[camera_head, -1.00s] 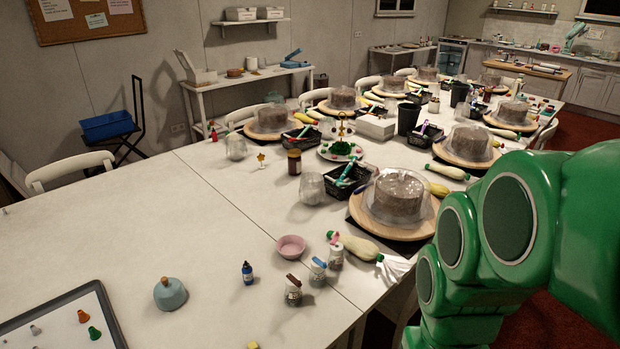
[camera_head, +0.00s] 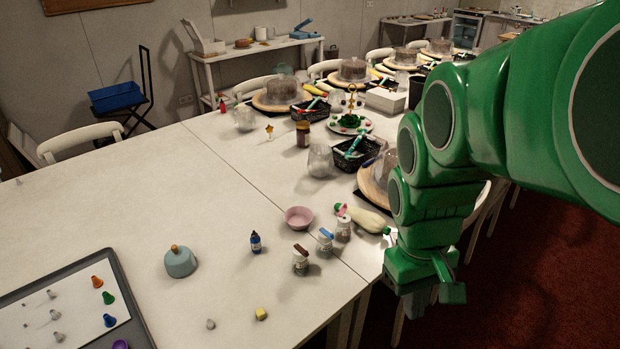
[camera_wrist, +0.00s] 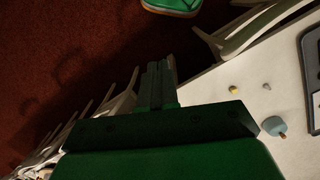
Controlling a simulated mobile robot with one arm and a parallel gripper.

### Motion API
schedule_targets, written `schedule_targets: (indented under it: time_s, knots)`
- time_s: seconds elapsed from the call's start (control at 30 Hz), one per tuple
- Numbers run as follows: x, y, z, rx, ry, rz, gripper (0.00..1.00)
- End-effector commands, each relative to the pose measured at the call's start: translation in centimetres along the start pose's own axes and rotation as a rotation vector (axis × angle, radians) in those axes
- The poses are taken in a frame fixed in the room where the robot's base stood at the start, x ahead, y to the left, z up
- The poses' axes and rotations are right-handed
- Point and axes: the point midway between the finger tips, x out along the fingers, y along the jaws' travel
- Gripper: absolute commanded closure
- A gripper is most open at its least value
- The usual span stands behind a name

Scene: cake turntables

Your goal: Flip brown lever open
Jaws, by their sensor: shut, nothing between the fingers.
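A small clear jar (camera_head: 300,265) with a brown lever (camera_head: 300,250) on top stands upright near the front edge of the white table. The lever seems to lie along the lid; its exact angle is too small to tell. Beside it stand similar jars with a blue lever (camera_head: 326,234) and a pink lever (camera_head: 341,210). My green gripper (camera_head: 432,290) hangs beyond the table's edge, to the right of the jars and apart from them. In the wrist view its fingers (camera_wrist: 158,75) are together and empty, over the red floor. The brown-lever jar is not seen there.
Near the jar are a blue bottle (camera_head: 255,242), a pink bowl (camera_head: 298,217), a yellow cube (camera_head: 261,314) and a teal dome (camera_head: 180,261). A pale squash-shaped piece (camera_head: 370,220) lies by my arm. A grey-rimmed tray (camera_head: 135,315) sits front left. The table's left middle is clear.

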Motion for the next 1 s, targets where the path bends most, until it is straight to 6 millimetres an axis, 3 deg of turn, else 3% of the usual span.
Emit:
schedule_targets:
  time_s: [0.47,1.0]
  knots:
    - [-0.8,-0.5,-8.6,-0.320,-0.018,0.087,1.00]
    - [-0.4,-3.6,-18.6,-0.689,-0.042,0.184,1.00]
